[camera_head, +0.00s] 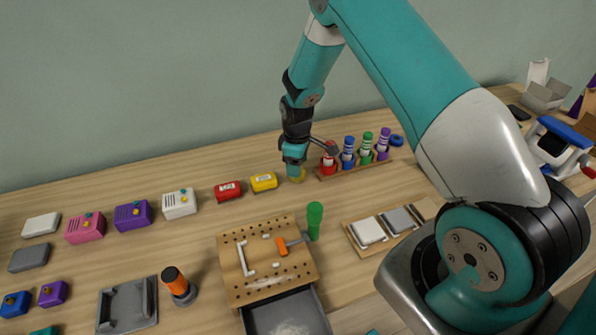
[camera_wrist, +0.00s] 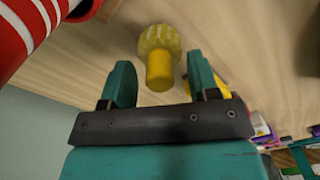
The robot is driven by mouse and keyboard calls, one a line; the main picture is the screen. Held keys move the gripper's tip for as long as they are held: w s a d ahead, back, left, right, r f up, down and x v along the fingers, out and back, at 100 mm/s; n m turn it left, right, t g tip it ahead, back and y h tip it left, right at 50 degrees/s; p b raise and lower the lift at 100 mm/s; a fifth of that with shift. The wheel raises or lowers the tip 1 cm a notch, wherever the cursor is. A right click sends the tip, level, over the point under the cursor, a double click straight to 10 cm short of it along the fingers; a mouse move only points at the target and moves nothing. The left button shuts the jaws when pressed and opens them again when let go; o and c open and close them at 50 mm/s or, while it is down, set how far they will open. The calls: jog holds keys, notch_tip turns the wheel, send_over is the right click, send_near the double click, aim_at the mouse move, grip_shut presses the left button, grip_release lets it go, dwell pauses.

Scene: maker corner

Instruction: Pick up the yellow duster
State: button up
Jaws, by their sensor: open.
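The yellow duster (camera_wrist: 158,55) has a ribbed, rounded head and a plain round handle. In the wrist view it lies ahead of my gripper (camera_wrist: 159,72), with its handle end near the gap between the two teal fingers. The fingers are apart and nothing is held. In the head view my gripper (camera_head: 294,160) points down near the back of the bench, and a little of the yellow duster (camera_head: 299,178) shows beside and below its tip. Most of the duster is hidden there by my gripper. I cannot tell whether the fingers touch it.
A rack with red, blue, green and purple holders (camera_head: 349,150) stands close on the right; a red-and-white striped thing (camera_wrist: 32,30) looms left in the wrist view. A yellow box (camera_head: 264,182) and red box (camera_head: 228,190) sit left. A green cylinder (camera_head: 314,220) stands in front.

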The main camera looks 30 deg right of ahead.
jog(key=c, duration=1)
jog(key=shift+r, duration=0.15)
notch_tip(320, 180, up, 20)
jog(key=b, duration=0.2)
